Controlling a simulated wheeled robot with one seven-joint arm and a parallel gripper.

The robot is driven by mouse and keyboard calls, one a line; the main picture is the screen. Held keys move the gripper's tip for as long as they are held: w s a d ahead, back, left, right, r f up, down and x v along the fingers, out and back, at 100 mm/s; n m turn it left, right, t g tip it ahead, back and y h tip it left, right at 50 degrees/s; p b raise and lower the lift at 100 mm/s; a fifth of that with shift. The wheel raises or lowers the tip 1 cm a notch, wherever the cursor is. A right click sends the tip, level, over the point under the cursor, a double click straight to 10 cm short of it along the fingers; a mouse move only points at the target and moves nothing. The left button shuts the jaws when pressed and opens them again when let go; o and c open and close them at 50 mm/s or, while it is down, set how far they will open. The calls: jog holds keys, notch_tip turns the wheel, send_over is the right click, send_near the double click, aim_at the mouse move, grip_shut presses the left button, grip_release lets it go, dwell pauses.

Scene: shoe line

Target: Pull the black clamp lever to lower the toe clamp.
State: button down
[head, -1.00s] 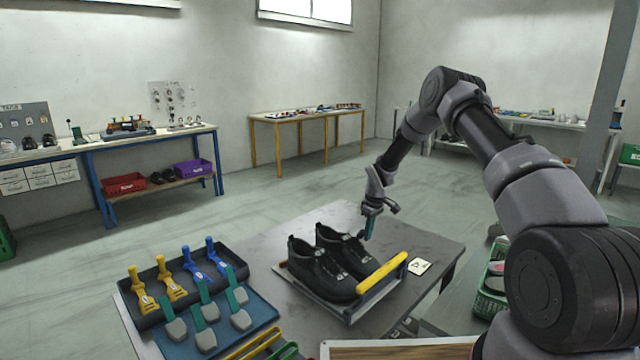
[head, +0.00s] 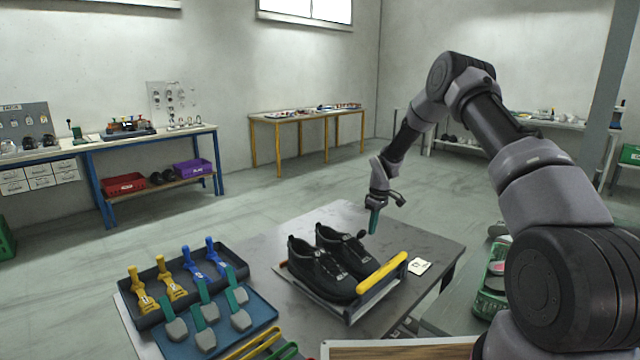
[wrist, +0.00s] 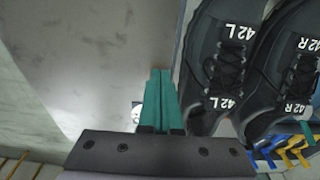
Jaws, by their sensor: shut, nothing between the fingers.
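A pair of black shoes (head: 330,262) sits on a grey fixture (head: 350,312) with a yellow bar (head: 381,277) at its right front. The wrist view shows the shoes marked 42 L (wrist: 222,75) and 42 R (wrist: 290,75). A small black knob (head: 361,234), perhaps the end of the clamp lever, shows beside the right shoe; its shaft is hard to make out. The toe clamp is not clearly visible. My gripper (head: 373,231) is shut and empty, its teal fingers (wrist: 161,95) pointing down just right of the knob; I cannot tell whether they touch it.
A black tray (head: 150,319) with yellow and blue-handled tools and a blue mat (head: 262,312) with teal-handled tools lie left of the fixture. A small white card (head: 419,267) lies right of it. The table behind the shoes is bare.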

jog(key=shift+r, duration=2.95)
jog(key=s+d+r+m+t, duration=0.15)
jog(key=s+r, duration=0.35)
jog(key=r, duration=0.5)
jog(key=s+d+r+m, duration=0.15)
jog(key=s+r, duration=0.35)
jog(key=r, duration=0.5)
jog(key=s+d+r+m+t, duration=0.1)
jog(key=s+r+m, duration=0.3)
jog(key=r, duration=0.6)
jog(key=s+d+r+m+t, duration=0.1)
jog(key=s+r+m+t, duration=0.1)
jog(key=s, duration=1.2)
jog(key=s+d+r+m+t+y, duration=0.1)
jog(key=s+r+m, duration=0.3)
jog(key=s, duration=1.1)
jog(key=shift+d+r+t, duration=0.2)
jog(key=shift+r+t, duration=0.15)
jog(key=shift+r, duration=0.6)
jog(key=shift+w, duration=0.1)
